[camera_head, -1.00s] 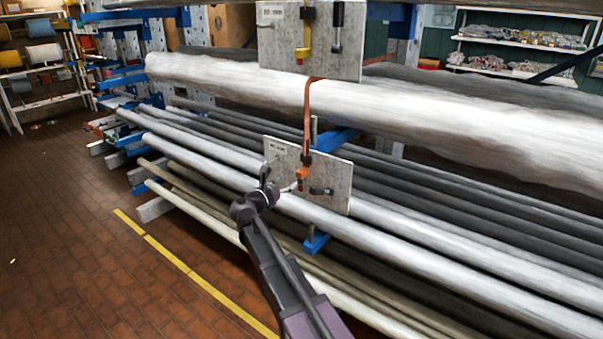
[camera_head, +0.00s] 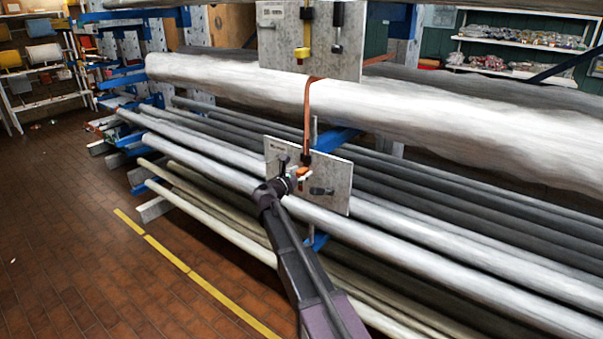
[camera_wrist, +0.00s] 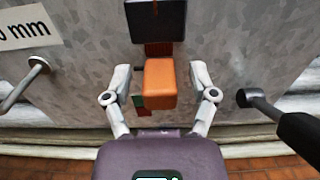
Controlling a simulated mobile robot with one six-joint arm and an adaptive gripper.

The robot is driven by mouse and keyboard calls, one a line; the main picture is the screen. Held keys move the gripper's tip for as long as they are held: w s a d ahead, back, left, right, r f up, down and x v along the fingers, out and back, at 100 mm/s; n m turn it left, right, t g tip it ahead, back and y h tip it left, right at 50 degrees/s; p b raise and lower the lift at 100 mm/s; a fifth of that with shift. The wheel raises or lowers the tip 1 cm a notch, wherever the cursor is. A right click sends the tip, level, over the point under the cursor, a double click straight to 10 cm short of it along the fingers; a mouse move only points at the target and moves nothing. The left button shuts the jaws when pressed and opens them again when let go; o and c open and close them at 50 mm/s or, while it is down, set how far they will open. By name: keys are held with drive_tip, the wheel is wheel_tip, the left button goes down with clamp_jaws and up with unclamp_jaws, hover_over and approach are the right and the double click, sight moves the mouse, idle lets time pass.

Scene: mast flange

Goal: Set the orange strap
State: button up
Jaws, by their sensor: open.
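The orange strap (camera_head: 307,115) hangs over the thick upper pole and runs down to the lower grey plate (camera_head: 338,185). At its lower end is an orange block-shaped handle (camera_wrist: 160,83), under a black housing (camera_wrist: 156,20); the handle also shows in the head view (camera_head: 303,171). My gripper (camera_wrist: 160,90) is open in the wrist view, with one pale finger on each side of the orange handle. Small gaps show between fingers and handle. In the head view the gripper is at the plate, partly hidden by its own wrist.
A black-gripped lever (camera_wrist: 292,130) sticks out right of my gripper, and a metal hook (camera_wrist: 28,82) is at the left. An upper plate (camera_head: 276,45) carries a yellow handle (camera_head: 304,50) and a black one (camera_head: 337,40). Long poles lie behind and below.

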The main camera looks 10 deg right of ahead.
sight(307, 183)
clamp_jaws()
drive_tip(key=shift+f+b, duration=3.05)
unclamp_jaws()
drive_tip(key=shift+s+a, duration=0.1)
drive_tip(key=shift+a, duration=0.05)
drive_tip(key=v, duration=1.1)
drive_tip(key=shift+s+a, duration=0.25)
